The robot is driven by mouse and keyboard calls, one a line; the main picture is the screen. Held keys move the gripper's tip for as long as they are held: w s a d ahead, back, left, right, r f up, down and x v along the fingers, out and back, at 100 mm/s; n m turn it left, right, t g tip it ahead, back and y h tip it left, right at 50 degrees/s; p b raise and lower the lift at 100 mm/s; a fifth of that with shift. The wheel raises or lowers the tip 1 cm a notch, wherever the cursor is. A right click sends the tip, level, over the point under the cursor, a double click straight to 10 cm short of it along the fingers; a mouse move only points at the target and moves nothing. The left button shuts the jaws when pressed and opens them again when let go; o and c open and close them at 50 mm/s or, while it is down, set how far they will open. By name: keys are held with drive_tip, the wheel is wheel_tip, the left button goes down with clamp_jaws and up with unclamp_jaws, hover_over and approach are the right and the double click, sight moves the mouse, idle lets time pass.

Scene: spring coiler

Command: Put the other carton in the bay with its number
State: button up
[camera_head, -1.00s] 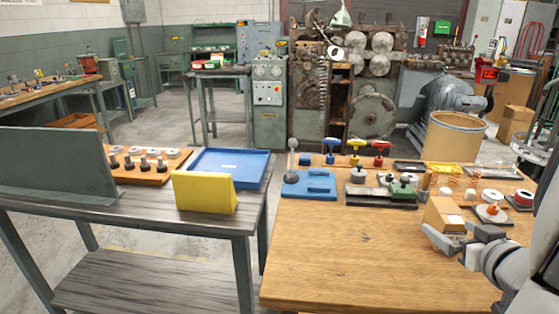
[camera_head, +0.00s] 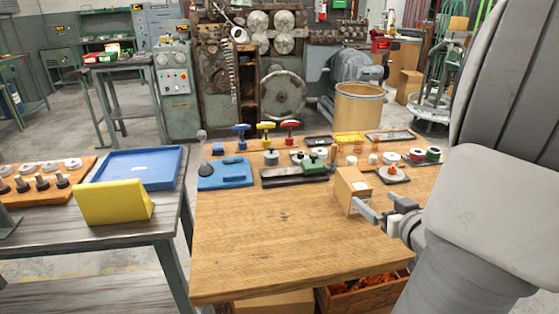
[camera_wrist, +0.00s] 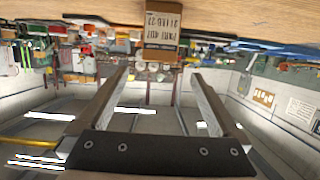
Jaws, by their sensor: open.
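A small brown carton (camera_head: 346,188) stands upright on the right part of the wooden workbench. In the wrist view the carton (camera_wrist: 162,30) is ahead of the fingers, and its face carries dark printed lettering that I cannot read surely. My gripper (camera_head: 374,206) is low over the bench, just to the right and front of the carton. Its two fingers are spread with empty space between them in the wrist view (camera_wrist: 160,75). The carton lies beyond the fingertips, apart from them. I cannot make out any numbered bay.
Behind the carton are a green-topped tool (camera_head: 314,168), a blue fixture (camera_head: 225,175), T-handled tools and spools. A side table at left holds a blue tray (camera_head: 142,165) and a yellow wedge (camera_head: 112,202). The bench's front middle is clear. An open crate (camera_head: 345,303) sits below.

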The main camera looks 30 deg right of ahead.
sight(362, 192)
drive_tip(key=p+x, duration=0.2)
drive_tip(key=x, duration=0.5)
drive_tip(key=shift+f, duration=0.2)
drive_tip(key=shift+b+x, duration=0.55)
drive_tip(key=shift+x, duration=2.6)
drive_tip(key=shift+d, duration=0.1)
drive_tip(key=shift+r, duration=0.1)
clamp_jaws()
